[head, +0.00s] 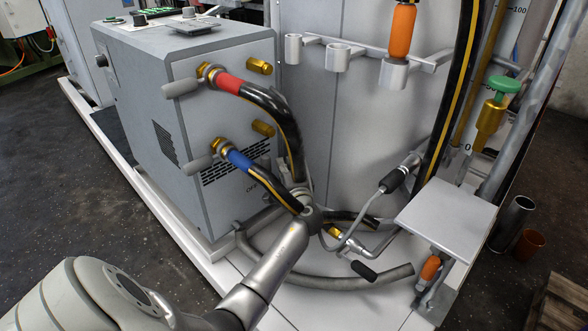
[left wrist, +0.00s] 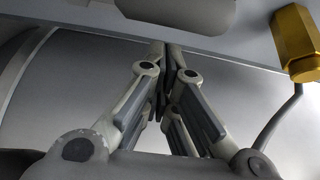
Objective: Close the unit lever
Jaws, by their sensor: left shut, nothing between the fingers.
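The grey box-shaped unit (head: 160,85) stands at the left of the head view. An upper grey lever handle (head: 181,88) and a lower one (head: 198,164) stick out beside its hose fittings. I cannot tell from the picture which one is meant. My left gripper (head: 288,180) is near the unit's front, right of the lower handle, partly hidden by hoses. In the left wrist view its fingers (left wrist: 165,52) are together and empty. Above them is a grey rounded part (left wrist: 175,10), and a brass fitting (left wrist: 297,42) is at the right. My right gripper is not in view.
A red-banded hose (head: 272,100) and a blue-banded hose (head: 262,178) hang from the unit close to my left gripper. A grey hose (head: 330,283) lies on the white base. A square metal plate (head: 446,221) stands at the right. Dark floor is open at the left.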

